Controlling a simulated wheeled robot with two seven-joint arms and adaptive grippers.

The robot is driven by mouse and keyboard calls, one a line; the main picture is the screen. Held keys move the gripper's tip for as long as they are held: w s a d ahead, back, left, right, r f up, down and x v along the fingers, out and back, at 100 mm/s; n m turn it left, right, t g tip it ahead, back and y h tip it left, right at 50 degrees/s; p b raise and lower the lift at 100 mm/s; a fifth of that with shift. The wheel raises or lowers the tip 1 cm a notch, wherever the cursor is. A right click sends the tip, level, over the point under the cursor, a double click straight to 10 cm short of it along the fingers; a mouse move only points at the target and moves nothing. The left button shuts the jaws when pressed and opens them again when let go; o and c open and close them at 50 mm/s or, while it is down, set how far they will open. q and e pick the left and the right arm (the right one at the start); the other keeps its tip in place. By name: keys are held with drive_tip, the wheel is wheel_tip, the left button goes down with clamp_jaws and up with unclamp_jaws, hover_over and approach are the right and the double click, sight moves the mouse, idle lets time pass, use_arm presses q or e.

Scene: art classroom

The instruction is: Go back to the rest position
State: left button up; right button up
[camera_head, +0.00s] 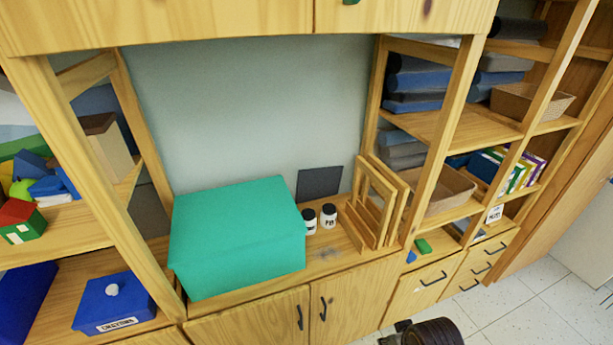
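The wooden shelf unit fills most of the view. A large teal box (238,238) stands on its middle counter. Two small dark-lidded jars (328,216) with white labels stand right of the box. Wooden frames (377,205) stand upright farther right, and a dark panel (319,183) leans on the back wall.
A blue lidded box (113,304) and a toy house (22,222) sit on the left shelves. Folded cloths, a woven basket (530,101) and books (521,172) fill the right shelves. Cabinet doors (345,300) are shut below. Tiled floor (540,295) is clear at lower right.

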drive_tip(key=s+f+g+b, duration=0.1)
drive_tip(key=s+f, duration=0.1)
drive_tip(key=f, duration=1.5)
drive_tip(key=s+f+b, duration=0.1)
drive_tip(key=s+f, duration=0.2)
drive_tip(key=f, duration=1.4)
drive_tip(key=s+d+f+b, duration=0.1)
drive_tip(key=s+d+f, duration=0.1)
drive_tip(key=s+f, duration=0.8)
drive_tip(key=s+d+f+g, duration=0.1)
drive_tip(key=s+d+f, duration=0.1)
drive_tip(key=s+f, duration=0.7)
drive_tip(key=shift+s+f+b, duration=0.35)
drive_tip(key=shift+s+b, duration=0.05)
drive_tip(key=shift+s, duration=0.5)
drive_tip(key=shift+d, duration=0.15)
